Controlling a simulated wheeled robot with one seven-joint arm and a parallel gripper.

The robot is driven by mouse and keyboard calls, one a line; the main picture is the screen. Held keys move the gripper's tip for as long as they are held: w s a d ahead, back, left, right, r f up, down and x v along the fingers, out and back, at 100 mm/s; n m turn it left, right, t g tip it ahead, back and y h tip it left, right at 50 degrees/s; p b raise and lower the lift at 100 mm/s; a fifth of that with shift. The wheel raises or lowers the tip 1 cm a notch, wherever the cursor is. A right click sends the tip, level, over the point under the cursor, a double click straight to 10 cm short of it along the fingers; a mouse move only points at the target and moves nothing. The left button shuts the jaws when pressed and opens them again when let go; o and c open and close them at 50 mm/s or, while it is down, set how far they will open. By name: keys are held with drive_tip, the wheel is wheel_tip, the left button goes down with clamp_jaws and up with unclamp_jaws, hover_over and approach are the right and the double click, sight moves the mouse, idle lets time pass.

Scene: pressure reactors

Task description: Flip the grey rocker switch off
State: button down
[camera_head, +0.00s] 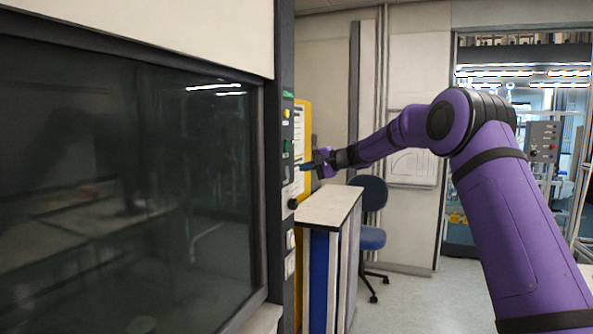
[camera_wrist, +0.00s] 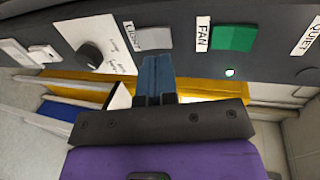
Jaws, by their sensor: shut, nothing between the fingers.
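The grey rocker switch (camera_wrist: 153,37) sits on the dark panel at the top of the wrist view, next to a label that seems to read LIGHT. My gripper (camera_wrist: 154,62) is shut with nothing between its blue fingers. Its tips point at the panel and lie just below the grey switch in the picture; I cannot tell whether they touch it. In the head view my gripper (camera_head: 305,167) is at the narrow panel (camera_head: 286,215) beside the dark window, and the grey switch is too small there to make out clearly.
A green switch (camera_wrist: 234,38) labelled FAN sits to the right of the grey one, with a small light below it. A black knob (camera_wrist: 90,55) is to the left, then white sockets or switches (camera_wrist: 42,52). A white-topped cabinet (camera_head: 328,205) and blue chair (camera_head: 371,238) stand nearby.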

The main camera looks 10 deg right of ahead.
drive_tip(key=v, duration=0.6)
drive_tip(key=shift+d, duration=0.2)
drive_tip(key=shift+s, duration=0.1)
drive_tip(key=shift+s+r, duration=0.1)
drive_tip(key=s+a+r+n+g+h, duration=0.1)
drive_tip(key=s+a+n+g+h, duration=0.2)
drive_tip(key=s, duration=1.1)
drive_tip(key=s+a+r+n+g+h, duration=0.1)
drive_tip(key=s+a+r+h, duration=0.3)
drive_tip(key=s, duration=1)
drive_tip(key=s+d+f+n+h, duration=0.1)
drive_tip(key=s+f, duration=0.3)
drive_tip(key=s, duration=0.5)
drive_tip(key=s+d+f+n+h, duration=0.1)
drive_tip(key=s+d+f+h, duration=0.1)
drive_tip(key=s, duration=0.7)
drive_tip(key=s+d+f+n+h, duration=0.1)
drive_tip(key=s+f, duration=0.4)
drive_tip(key=s, duration=0.5)
drive_tip(key=shift+d+f+h, duration=0.3)
drive_tip(key=shift+d+h, duration=0.3)
drive_tip(key=shift+d, duration=0.25)
